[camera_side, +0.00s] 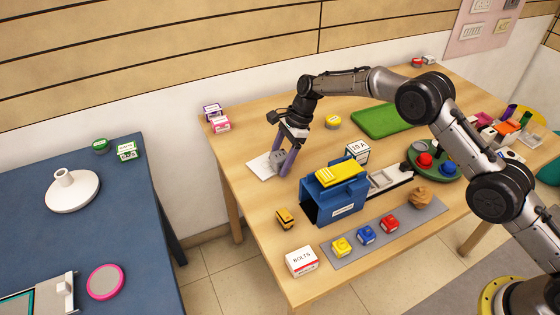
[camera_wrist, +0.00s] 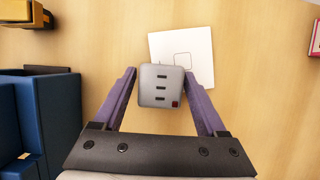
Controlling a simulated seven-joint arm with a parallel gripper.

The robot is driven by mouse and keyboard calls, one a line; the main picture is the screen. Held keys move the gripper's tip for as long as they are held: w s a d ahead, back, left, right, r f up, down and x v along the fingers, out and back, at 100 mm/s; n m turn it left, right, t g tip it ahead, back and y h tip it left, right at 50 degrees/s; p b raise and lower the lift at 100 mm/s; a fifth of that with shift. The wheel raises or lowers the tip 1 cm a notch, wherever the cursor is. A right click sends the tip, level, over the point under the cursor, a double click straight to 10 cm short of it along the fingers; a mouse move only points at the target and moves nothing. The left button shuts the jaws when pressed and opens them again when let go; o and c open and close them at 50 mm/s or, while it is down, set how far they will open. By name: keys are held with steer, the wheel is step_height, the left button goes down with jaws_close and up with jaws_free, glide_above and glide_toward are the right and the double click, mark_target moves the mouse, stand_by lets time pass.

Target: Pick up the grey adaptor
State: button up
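The side view shows the adaptor (camera_side: 277,157) at my lowered gripper (camera_side: 284,163), partly by a finger. A white square plate (camera_wrist: 196,52) with a thin outline lies partly behind it; it also shows in the side view (camera_side: 258,168). Whether the adaptor touches the plate I cannot tell.
A blue box (camera_side: 345,198) with a yellow top piece (camera_side: 340,172) stands close to the gripper's right. A white "10 A" box (camera_side: 357,151) is behind it. The table (camera_side: 245,190) is bare around the plate.

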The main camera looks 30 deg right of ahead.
mark_target(280, 155)
jaws_close()
step_height(280, 155, up, 10)
steer(key=shift+f, duration=0.25)
steer(key=shift+r+m+t, duration=0.4)
steer(key=shift+m, duration=0.6)
steer(key=shift+m+t, duration=0.3)
steer(key=shift+m, duration=0.6)
steer(key=shift+f+m, duration=0.2)
steer(key=shift+m, duration=0.1)
step_height(280, 155, down, 10)
steer(key=shift+r, duration=0.2)
